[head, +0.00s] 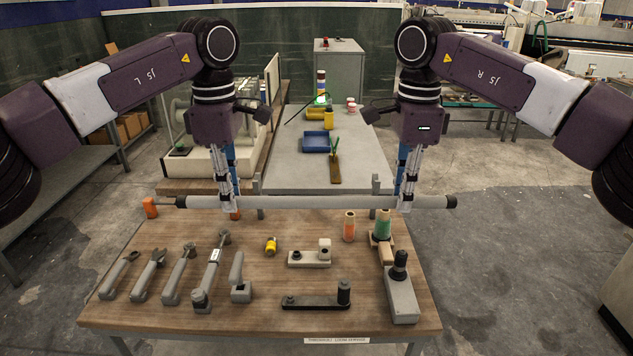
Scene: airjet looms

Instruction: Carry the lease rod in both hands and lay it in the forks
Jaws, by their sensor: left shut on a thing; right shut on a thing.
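The lease rod (320,202) is a long pale grey bar with black ends. It lies level across the head view, above the far edge of the wooden table. My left gripper (236,204) is shut on it near its left end. My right gripper (405,204) is shut on it near its right end. Two short grey uprights, which look like the forks, show behind the rod: a left one (257,184) and a right one (376,183), both between my grippers. Their lower parts are hidden by the rod. I cannot tell whether the rod touches them.
The wooden table (255,262) holds several grey hand tools at left, a yellow piece (271,246), a black bar (316,301), spools (349,226) and a grey block (401,295).

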